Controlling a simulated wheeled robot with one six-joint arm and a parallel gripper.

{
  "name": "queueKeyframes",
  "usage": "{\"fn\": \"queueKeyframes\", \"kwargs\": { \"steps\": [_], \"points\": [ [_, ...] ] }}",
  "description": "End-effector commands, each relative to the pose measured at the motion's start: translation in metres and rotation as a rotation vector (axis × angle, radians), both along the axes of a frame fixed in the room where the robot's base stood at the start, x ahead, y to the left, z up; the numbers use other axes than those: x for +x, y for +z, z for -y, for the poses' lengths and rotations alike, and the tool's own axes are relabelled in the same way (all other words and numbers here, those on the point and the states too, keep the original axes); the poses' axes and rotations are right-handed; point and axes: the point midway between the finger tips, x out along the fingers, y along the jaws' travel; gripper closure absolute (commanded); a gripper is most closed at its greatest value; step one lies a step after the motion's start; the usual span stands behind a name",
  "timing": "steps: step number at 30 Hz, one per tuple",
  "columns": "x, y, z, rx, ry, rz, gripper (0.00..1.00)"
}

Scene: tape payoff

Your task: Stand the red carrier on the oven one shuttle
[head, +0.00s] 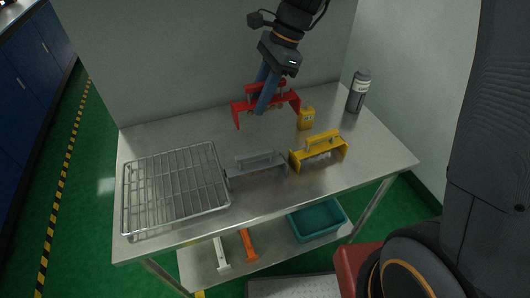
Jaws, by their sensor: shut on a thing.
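My gripper (264,98), with blue fingers, is shut on the red carrier (288,99). The carrier is a red bridge shape with a handle on top and down-turned ends. I hold it roughly level, handle up, seemingly above the back middle of the steel table; the fingers hide part of it. A wire rack (175,190) lies on the left of the table. A grey carrier-shaped piece (262,162) stands to its right, and a yellow carrier (318,150) stands farther right. No label shows which thing is the oven one shuttle.
A small yellow box (306,119) and a dark bottle (359,92) stand at the table's back right. The steel table (170,137) has bare room behind the rack. Its lower shelf bears a teal bin (317,222), an orange piece (249,245) and a white piece (221,253).

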Motion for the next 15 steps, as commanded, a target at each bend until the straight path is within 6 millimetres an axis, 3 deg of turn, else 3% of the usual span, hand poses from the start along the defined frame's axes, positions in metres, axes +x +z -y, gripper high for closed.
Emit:
{"fn": "queueKeyframes", "kwargs": {
  "steps": [3, 15],
  "points": [
    [0.000, -0.018, -0.001, -0.001, 0.002, -0.002, 1.00],
    [-0.001, -0.060, -0.001, 0.000, 0.001, -0.004, 1.00]
  ]
}}
